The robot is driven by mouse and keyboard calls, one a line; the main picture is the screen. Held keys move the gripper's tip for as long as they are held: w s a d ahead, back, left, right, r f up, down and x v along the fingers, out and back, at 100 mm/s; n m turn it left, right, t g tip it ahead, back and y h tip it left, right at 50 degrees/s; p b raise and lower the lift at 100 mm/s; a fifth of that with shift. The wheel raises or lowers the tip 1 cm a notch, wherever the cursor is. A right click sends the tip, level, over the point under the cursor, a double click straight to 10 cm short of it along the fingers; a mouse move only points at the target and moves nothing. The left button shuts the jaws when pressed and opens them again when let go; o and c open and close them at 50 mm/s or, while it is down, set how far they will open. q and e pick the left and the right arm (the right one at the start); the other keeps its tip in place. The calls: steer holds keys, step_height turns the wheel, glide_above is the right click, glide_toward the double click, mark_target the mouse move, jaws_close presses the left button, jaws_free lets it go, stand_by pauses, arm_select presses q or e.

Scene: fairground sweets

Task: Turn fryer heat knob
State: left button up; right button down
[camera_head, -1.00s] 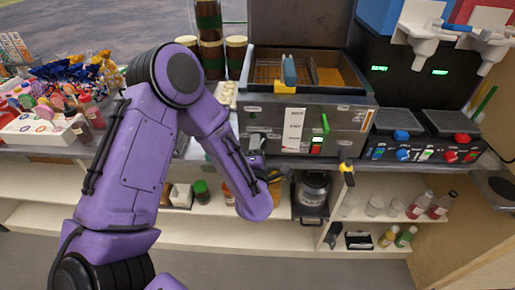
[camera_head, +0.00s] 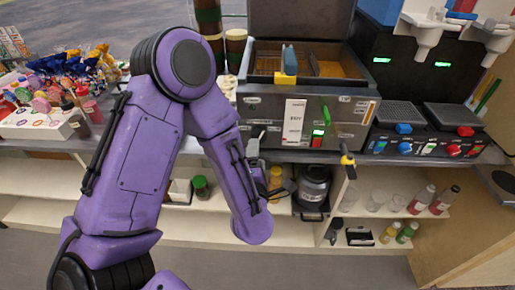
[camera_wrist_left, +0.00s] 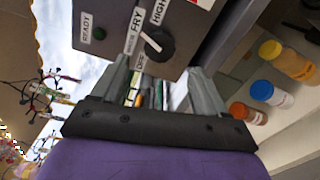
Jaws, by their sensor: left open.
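The fryer (camera_head: 270,108) is a grey box on the counter in the head view, its oil wells open on top. In the left wrist view its heat knob (camera_wrist_left: 160,45) is black and round with a white pointer, on a grey panel marked FRY, HIGH and OFF. The pointer lies toward the FRY label side. My left gripper (camera_wrist_left: 164,88) is open, its two fingers spread just below the knob in that view, with nothing visible held. Whether a finger touches the knob I cannot tell. In the head view my purple arm partly hides the gripper. My right gripper is not in view.
A lit green-and-red switch (camera_head: 317,138) and a black-and-yellow handle (camera_head: 347,162) are on the fryer front. Sweets and lollipops lie at left.

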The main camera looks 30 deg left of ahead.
arm_select(q)
steer(key=v, duration=0.4)
stand_by(0.3)
